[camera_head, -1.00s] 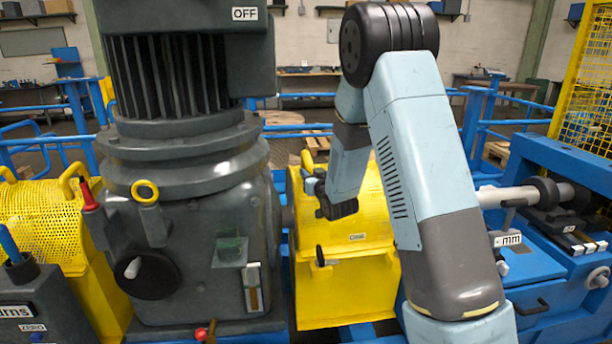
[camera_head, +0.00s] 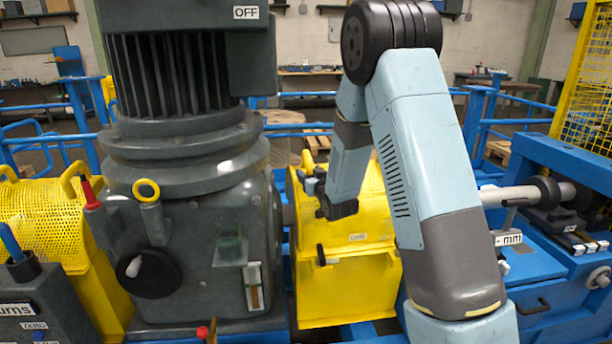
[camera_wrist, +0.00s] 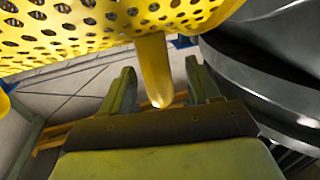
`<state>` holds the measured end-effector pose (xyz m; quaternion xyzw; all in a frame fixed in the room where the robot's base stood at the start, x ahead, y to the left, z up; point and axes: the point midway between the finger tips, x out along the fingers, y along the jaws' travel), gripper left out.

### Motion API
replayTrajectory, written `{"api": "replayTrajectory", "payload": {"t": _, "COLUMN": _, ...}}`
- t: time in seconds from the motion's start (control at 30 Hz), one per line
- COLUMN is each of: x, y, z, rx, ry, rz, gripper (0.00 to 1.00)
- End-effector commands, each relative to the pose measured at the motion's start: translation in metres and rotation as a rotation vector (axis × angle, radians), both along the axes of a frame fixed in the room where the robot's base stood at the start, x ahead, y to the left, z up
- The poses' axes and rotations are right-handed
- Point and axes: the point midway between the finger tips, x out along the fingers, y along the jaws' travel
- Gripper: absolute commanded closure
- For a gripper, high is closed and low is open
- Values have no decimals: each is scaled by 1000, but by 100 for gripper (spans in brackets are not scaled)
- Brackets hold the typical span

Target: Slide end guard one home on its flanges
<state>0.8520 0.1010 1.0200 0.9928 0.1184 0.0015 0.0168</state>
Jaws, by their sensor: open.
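A yellow perforated guard (camera_head: 358,262) stands right of the grey gearbox; I cannot tell from a label that it is end guard one. My gripper (camera_head: 312,184) is at its upper left side in the head view, partly hidden by its own wrist. In the wrist view my gripper (camera_wrist: 160,70) is open. A yellow handle bar (camera_wrist: 154,68) hangs from the perforated cover (camera_wrist: 90,28) and shows between the two fingers, with gaps visible on both sides. The flanges are not clearly seen.
The grey motor and gearbox (camera_head: 195,235) stand close left of the guard; dark rounded housing (camera_wrist: 270,75) is close right of the fingers in the wrist view. A second yellow guard (camera_head: 45,215) is at far left. A blue machine bed with a shaft (camera_head: 530,192) lies right.

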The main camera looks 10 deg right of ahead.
Motion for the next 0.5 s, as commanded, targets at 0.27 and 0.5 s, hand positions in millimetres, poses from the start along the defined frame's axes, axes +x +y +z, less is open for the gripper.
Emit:
{"api": "replayTrajectory", "payload": {"t": 0.27, "x": -12, "y": -3, "z": 0, "rx": 0, "ry": 0, "rz": -1, "gripper": 39}}
{"api": "replayTrajectory", "payload": {"t": 0.5, "x": -54, "y": -14, "z": -1, "rx": 1, "ry": 2, "rz": -1, "gripper": 39}}
